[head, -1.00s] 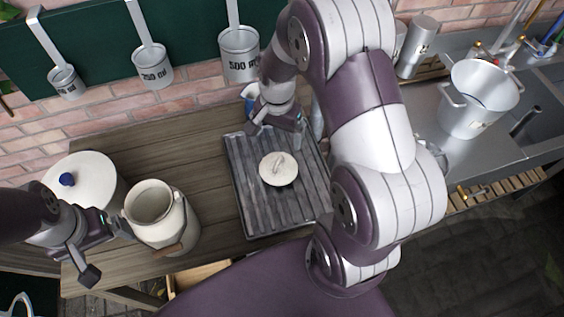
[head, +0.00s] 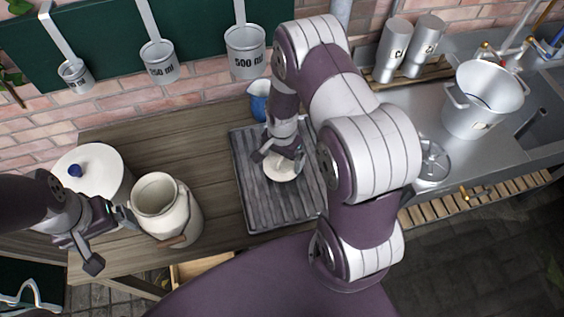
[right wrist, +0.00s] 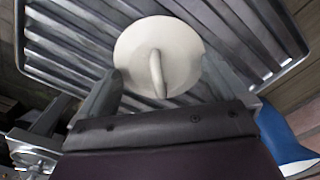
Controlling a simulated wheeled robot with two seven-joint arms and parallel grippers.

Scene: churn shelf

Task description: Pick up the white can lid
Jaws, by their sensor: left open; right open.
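The white can lid (head: 279,172) lies on a grey ribbed tray (head: 252,205) on the wooden table. It is round with a raised loop handle, and it shows whole in the right wrist view (right wrist: 135,52). My right gripper (head: 279,160) is open above the lid and hides part of it in the head view. In the right wrist view the two fingers stand apart with the handle between them; I cannot tell whether they touch the lid. My left gripper (head: 112,240) is open and empty beside the cream milk can (head: 157,195), which has an open mouth.
A white lidded pot (head: 95,170) with a blue knob stands at the left. A blue jug (head: 259,100) is behind the tray. Measuring cups hang on the wall. A metal pot (head: 480,98) stands on the counter at right. Bare table lies between can and tray.

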